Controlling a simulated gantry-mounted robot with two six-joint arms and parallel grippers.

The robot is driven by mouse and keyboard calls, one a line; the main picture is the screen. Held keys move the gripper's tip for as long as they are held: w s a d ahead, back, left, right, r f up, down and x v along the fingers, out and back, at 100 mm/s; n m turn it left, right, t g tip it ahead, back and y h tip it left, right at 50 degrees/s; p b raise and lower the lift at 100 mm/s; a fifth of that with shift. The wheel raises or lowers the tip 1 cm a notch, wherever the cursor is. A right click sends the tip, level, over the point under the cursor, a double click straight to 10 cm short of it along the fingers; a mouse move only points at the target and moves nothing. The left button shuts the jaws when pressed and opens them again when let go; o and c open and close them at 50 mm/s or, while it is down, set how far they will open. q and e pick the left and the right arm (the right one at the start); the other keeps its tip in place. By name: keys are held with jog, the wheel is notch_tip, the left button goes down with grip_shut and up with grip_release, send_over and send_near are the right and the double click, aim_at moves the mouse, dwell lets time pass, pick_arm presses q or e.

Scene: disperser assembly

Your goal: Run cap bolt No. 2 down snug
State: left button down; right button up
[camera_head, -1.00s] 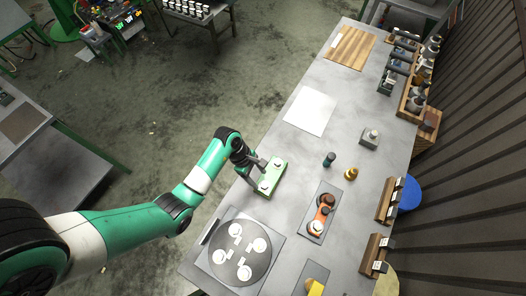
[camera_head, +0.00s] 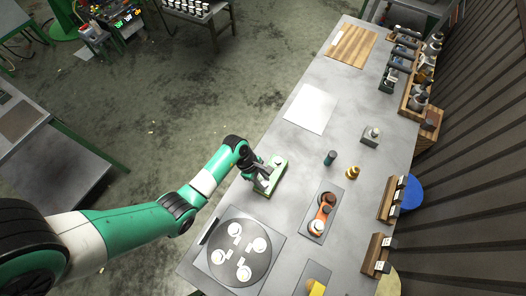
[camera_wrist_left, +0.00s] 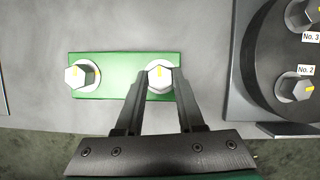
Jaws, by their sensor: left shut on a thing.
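My left gripper (camera_head: 262,182) is at the green block (camera_head: 281,171) on the bench. In the left wrist view its two fingers (camera_wrist_left: 160,84) are shut on a grey hex bolt (camera_wrist_left: 158,73) with a yellow mark, at the right end of the green block (camera_wrist_left: 110,62). A second hex bolt (camera_wrist_left: 78,76) stands free at the block's left end. To the right, the dark round cap (camera_wrist_left: 262,65) shows labels No. 2 and No. 3. A hex bolt head with a yellow mark (camera_wrist_left: 299,88) sits beside the No. 2 label. My right gripper is out of view.
The round cap (camera_head: 239,232) on its grey plate carries several pale bolt heads at the bench's front end. A tray with orange and dark parts (camera_head: 320,214), a dark cylinder (camera_head: 330,158) and a brass piece (camera_head: 352,173) stand to the right. A white sheet (camera_head: 310,108) lies beyond the block.

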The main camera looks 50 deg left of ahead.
pick_arm(q)
jog(key=shift+m+g+h, duration=0.3)
jog(key=shift+m+g, duration=0.2)
jog(key=shift+m, duration=1.1)
jog(key=c, duration=0.5)
grip_release()
jog(key=p+v, duration=0.2)
jog(key=v, duration=0.9)
jog(key=shift+a+r+p, duration=0.1)
jog(key=shift+r+p, duration=0.2)
jog(key=shift+r, duration=0.05)
